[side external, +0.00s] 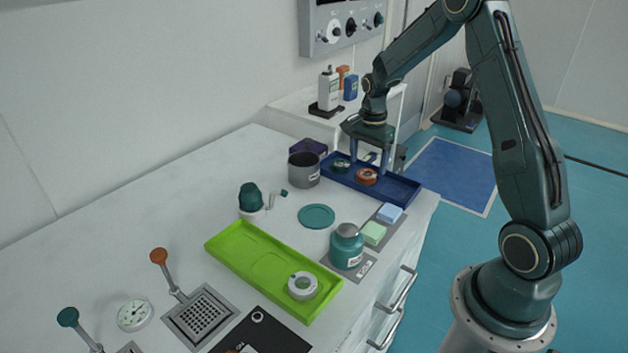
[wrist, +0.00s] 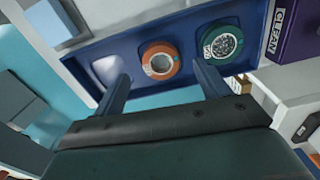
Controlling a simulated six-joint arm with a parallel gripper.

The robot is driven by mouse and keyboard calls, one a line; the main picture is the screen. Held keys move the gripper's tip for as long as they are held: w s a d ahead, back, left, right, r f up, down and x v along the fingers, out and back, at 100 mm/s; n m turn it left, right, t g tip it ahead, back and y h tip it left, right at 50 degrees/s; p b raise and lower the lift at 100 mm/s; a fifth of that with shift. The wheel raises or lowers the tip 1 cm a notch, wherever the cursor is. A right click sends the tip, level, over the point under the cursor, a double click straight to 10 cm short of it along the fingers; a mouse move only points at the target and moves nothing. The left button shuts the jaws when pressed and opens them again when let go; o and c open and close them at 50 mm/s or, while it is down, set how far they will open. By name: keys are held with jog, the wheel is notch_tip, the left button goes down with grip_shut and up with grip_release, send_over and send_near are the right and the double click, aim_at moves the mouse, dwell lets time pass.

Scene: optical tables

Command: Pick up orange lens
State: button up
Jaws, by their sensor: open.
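The orange lens (side external: 367,176) is a round ring lying in the blue tray (side external: 405,194) at the far end of the table. In the wrist view the orange lens (wrist: 160,60) sits ahead of and between my fingers, with a green lens (wrist: 222,43) to its right in the same tray. The green lens (side external: 341,166) also shows in the side view. My gripper (side external: 370,172) is open over the tray, its two fingers pointing down around the lens area. In the wrist view my gripper (wrist: 163,88) has nothing between its fingers.
A grey cup (side external: 304,170) and a purple box (side external: 308,148) stand left of the tray. A lime green tray (side external: 235,255) holds a white ring (side external: 302,286). A teal jar (side external: 346,248) and sponges (side external: 374,233) are nearer. The white tabletop between them is partly clear.

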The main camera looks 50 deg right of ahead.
aim_at(366, 174)
jog(key=shift+f, duration=1.85)
jog(key=c, duration=1.1)
